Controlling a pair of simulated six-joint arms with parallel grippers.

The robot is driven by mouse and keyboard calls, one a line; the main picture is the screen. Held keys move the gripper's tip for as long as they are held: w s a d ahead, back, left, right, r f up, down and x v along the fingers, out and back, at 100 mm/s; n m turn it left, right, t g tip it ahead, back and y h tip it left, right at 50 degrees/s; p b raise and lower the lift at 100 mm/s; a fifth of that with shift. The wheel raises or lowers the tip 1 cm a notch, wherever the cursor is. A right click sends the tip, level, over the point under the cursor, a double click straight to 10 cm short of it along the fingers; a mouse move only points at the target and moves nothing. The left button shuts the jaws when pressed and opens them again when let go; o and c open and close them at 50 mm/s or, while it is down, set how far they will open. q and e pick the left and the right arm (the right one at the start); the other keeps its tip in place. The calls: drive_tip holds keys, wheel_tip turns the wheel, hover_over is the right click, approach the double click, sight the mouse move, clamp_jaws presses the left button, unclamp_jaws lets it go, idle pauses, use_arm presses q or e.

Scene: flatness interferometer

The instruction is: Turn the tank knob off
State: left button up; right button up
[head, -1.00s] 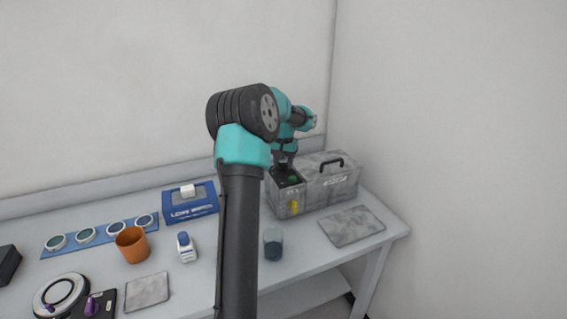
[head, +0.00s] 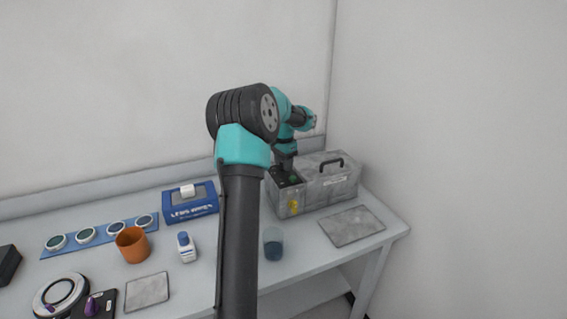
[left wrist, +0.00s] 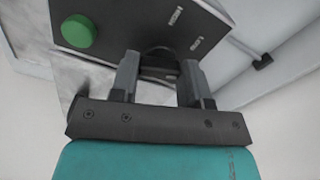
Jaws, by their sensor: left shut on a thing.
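The tank is a mottled grey box (head: 328,187) with a dark carry handle, at the back right of the table in the head view. Its left end has a dark control panel with a green button (head: 294,179). The green button shows large in the left wrist view (left wrist: 78,31), left of the fingers. My left gripper (head: 286,168) is at this panel, pointing down. In the left wrist view its two fingers (left wrist: 161,80) are shut on a dark knob (left wrist: 160,58) on the panel. The knob is partly hidden, and its setting cannot be read. My right gripper is not in view.
A yellow tag (head: 293,206) is on the tank's front. A blue box (head: 190,205), white bottle (head: 187,249) and orange cup (head: 132,245) stand to the left.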

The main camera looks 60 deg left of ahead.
use_arm(q)
drive_tip(key=shift+m, duration=1.6)
drive_tip(key=o, duration=0.9)
drive_tip(key=shift+r, duration=0.15)
wheel_tip(320, 180, up, 17)
drive_tip(key=shift+r, duration=0.1)
